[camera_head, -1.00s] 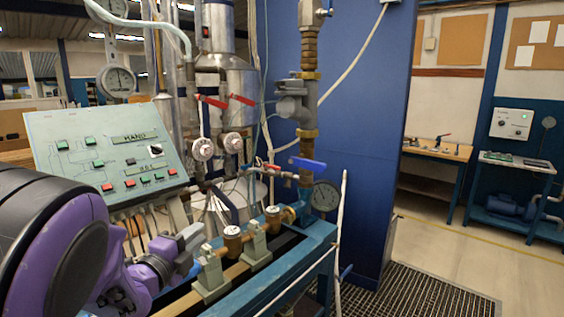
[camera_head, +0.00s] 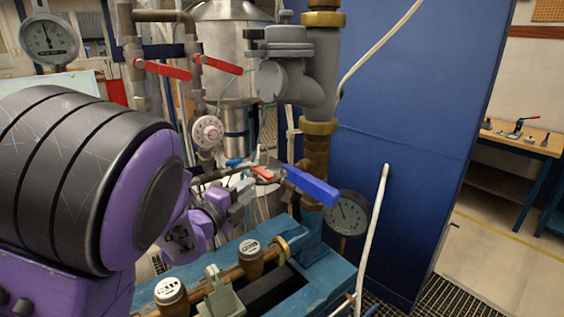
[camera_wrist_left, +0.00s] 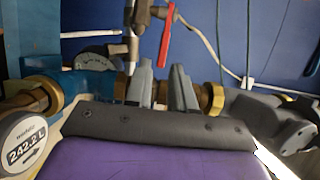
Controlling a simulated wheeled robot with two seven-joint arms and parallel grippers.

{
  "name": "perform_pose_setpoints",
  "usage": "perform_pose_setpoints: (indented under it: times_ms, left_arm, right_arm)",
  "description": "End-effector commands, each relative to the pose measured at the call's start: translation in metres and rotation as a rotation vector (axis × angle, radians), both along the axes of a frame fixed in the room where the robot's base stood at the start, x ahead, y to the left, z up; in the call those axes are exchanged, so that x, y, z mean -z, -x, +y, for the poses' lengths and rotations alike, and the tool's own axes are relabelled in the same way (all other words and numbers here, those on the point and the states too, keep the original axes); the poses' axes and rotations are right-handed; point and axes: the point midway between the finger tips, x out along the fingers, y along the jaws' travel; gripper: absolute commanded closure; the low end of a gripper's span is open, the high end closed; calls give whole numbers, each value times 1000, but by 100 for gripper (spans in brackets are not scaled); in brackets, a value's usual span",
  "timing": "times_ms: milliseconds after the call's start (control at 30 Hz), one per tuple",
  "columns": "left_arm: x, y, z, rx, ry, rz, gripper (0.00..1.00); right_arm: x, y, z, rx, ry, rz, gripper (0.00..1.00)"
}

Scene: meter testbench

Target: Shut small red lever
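The small red lever (camera_head: 263,173) sits on a thin pipe just left of the blue lever in the head view. In the left wrist view a red lever (camera_wrist_left: 165,38) stands nearly upright beyond the fingertips. My left gripper (camera_head: 247,184) reaches in from the left, close to the small red lever; contact cannot be told in the head view. In the left wrist view my left gripper (camera_wrist_left: 161,72) is open, with two grey fingers apart and nothing visible held between them. The purple and black arm hides part of the bench. My right gripper is not in view.
The blue lever (camera_head: 310,186) is close at the right of my gripper. Two longer red levers (camera_head: 165,70) (camera_head: 221,65) hang above on vertical pipes. A dial gauge (camera_head: 347,213) and brass water meters (camera_head: 250,258) stand near. The floor at right is clear.

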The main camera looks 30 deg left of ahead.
Motion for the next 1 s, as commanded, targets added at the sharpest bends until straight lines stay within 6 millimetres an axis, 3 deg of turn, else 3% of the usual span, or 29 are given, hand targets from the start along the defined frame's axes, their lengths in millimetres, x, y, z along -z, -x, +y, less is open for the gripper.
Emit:
perform_pose_setpoints:
  times_ms: [167, 600, 933, 967, 1000]
  left_arm:
    - [-2, -12, 2, -3, 1, 2, 77]
    - [-1, -93, 8, -14, 1, 1, 77]
    - [1, -101, 7, -13, 0, 0, 77]
    - [1, -101, 6, -13, 0, 0, 83]
    - [1, -101, 6, -13, 0, 0, 96]
  right_arm:
    - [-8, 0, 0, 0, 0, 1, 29]
    - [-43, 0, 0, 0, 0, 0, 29]
    - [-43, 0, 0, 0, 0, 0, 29]
    - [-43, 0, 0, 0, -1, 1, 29]
    - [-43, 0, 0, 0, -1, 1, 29]
